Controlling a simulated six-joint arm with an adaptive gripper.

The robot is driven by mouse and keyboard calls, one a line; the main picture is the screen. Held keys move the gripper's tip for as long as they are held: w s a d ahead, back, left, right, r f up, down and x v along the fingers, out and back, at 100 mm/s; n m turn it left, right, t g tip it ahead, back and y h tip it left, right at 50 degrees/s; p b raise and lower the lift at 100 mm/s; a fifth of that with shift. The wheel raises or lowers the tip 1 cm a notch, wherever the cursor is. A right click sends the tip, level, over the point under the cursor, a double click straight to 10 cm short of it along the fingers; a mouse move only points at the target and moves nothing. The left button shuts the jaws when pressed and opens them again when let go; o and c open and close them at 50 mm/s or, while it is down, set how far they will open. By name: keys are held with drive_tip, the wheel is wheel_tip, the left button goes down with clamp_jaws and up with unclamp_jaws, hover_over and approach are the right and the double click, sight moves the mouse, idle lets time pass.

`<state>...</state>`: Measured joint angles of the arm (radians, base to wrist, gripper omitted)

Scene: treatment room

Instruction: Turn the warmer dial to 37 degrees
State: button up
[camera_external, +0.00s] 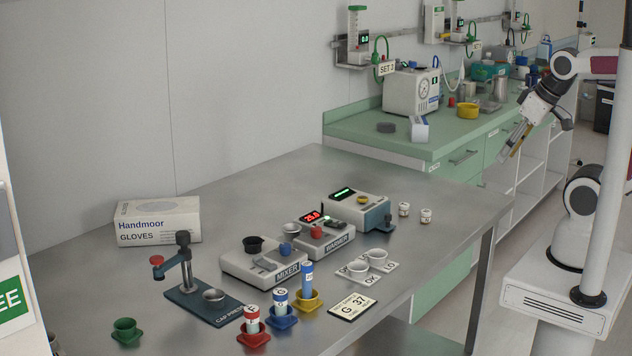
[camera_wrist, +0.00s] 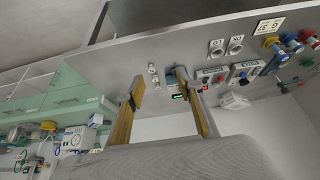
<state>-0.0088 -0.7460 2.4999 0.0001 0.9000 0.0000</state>
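The warmer (camera_external: 328,242) is a light grey box on the steel table, labelled WARMER, with a lit red display (camera_external: 311,216) that seems to read 25.0. A red knob (camera_external: 316,232) sits on its top and looks like the dial; its pointer is too small to read. In the wrist view the warmer's red display (camera_wrist: 205,87) shows just beyond one finger. My gripper (camera_external: 508,156) hangs in the air to the right of the table, well away from the warmer. In the wrist view its tan fingers (camera_wrist: 166,90) are apart with nothing held between them.
A grey device (camera_external: 345,211) with a green display stands behind the warmer, and the mixer (camera_external: 265,268) stands left of it. White cups (camera_external: 377,258) and a card reading G 37 (camera_external: 352,306) lie in front. Two small jars (camera_external: 426,215) stand right. The table's right end is clear.

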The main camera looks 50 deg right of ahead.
drive_tip(key=f+g, duration=0.1)
drive_tip(key=f, duration=0.1)
drive_tip(key=n+g+y, duration=0.1)
drive_tip(key=n+y, duration=0.2)
drive_tip(key=n, duration=0.6)
approach(316, 228)
drive_tip(key=shift+w+d+f, duration=0.1)
drive_tip(key=shift+w+f, duration=0.2)
drive_tip(key=shift+w, duration=0.05)
drive_tip(key=shift+f, duration=0.1)
drive_tip(key=shift+x, duration=3.85)
drive_tip(key=shift+s, duration=0.15)
clamp_jaws()
